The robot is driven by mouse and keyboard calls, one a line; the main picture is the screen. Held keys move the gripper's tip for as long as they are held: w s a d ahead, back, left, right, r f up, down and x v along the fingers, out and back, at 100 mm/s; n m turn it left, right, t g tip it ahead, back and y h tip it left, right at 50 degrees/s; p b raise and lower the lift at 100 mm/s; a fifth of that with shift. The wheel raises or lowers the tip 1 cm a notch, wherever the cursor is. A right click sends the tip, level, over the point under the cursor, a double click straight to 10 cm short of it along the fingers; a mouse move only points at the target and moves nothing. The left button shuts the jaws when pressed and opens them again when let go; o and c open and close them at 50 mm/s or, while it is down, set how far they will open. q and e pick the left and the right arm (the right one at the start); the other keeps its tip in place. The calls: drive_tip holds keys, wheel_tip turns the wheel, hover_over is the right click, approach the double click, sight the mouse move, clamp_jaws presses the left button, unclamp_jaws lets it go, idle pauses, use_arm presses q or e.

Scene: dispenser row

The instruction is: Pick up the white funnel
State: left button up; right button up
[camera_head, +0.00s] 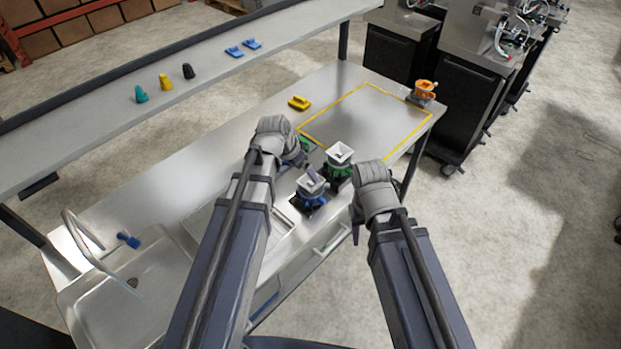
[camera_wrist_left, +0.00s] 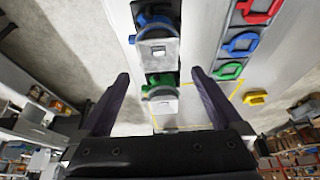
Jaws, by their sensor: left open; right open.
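A white square-topped funnel (camera_head: 340,153) sits on a green-based stand near the front edge of the metal table. A greyer funnel (camera_head: 310,184) sits on a blue-based stand beside it, nearer to me. In the left wrist view the green stand's white part (camera_wrist_left: 160,93) shows between the open fingers, and the blue stand's pale part (camera_wrist_left: 158,52) shows above it. My left gripper (camera_head: 308,165) is open, close to both stands; contact cannot be told. My right gripper (camera_head: 356,222) is beside the table's front edge, right of the stands, holding nothing visible; its fingers are partly hidden.
A yellow clip (camera_head: 299,103) lies by the yellow-outlined area (camera_head: 365,116), which is clear. An orange-topped stand (camera_head: 424,92) is at the far corner. A sink (camera_head: 135,290) is at left. The raised shelf (camera_head: 100,125) holds small cones and blue clips.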

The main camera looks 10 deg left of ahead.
sight(311, 182)
use_arm(q)
drive_tip(key=shift+b+x, duration=0.9)
drive_tip(key=shift+x, duration=0.05)
drive_tip(key=b+x, duration=0.5)
drive_tip(key=x, duration=0.1)
drive_tip(key=shift+f+b, duration=0.1)
drive_tip(key=shift+b, duration=0.2)
drive_tip(key=c, duration=1.2)
